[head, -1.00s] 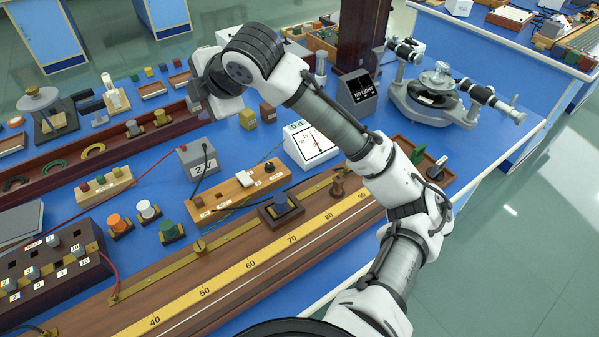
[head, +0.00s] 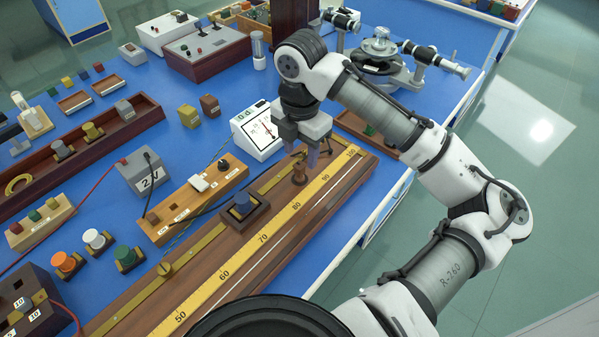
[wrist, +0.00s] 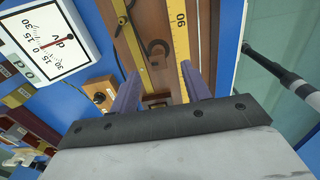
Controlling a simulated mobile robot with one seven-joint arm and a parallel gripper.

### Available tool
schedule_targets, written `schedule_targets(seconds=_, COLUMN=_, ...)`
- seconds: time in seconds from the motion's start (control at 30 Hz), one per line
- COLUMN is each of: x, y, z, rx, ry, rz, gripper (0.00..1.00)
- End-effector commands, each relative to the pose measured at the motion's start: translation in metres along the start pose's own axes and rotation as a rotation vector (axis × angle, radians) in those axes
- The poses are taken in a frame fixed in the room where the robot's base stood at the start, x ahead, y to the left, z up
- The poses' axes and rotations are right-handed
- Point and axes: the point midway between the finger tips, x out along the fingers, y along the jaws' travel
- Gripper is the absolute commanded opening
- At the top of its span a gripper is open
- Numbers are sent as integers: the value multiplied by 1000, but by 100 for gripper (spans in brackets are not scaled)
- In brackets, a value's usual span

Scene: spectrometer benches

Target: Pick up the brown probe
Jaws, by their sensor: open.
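The brown probe (head: 299,173) stands upright on the wooden wire bridge (head: 128,315), beside the yellow scale (head: 262,239) near its 80–90 marks. In the wrist view a dark brown round shape, likely the probe seen from above (wrist: 157,47), shows beyond and between the fingers. My gripper (head: 315,154) is open and points down just above and behind the probe in the head view. It holds nothing. In the wrist view its two fingers (wrist: 160,86) are spread apart, with bare wood and brass strip between them.
A white galvanometer (head: 257,130) stands close left of my gripper. A jockey-like block with a blue-grey knob (head: 242,206) sits on the bridge to the left. A wooden key board (head: 197,199) and a grey 2 V supply (head: 140,174) lie further left. A spectrometer (head: 381,54) stands behind.

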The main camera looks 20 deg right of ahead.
Motion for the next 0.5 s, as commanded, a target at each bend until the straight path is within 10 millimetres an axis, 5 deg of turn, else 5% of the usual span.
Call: schedule_targets(seconds=0.5, x=54, y=2, z=0, rx=1, ry=1, rz=1, gripper=47)
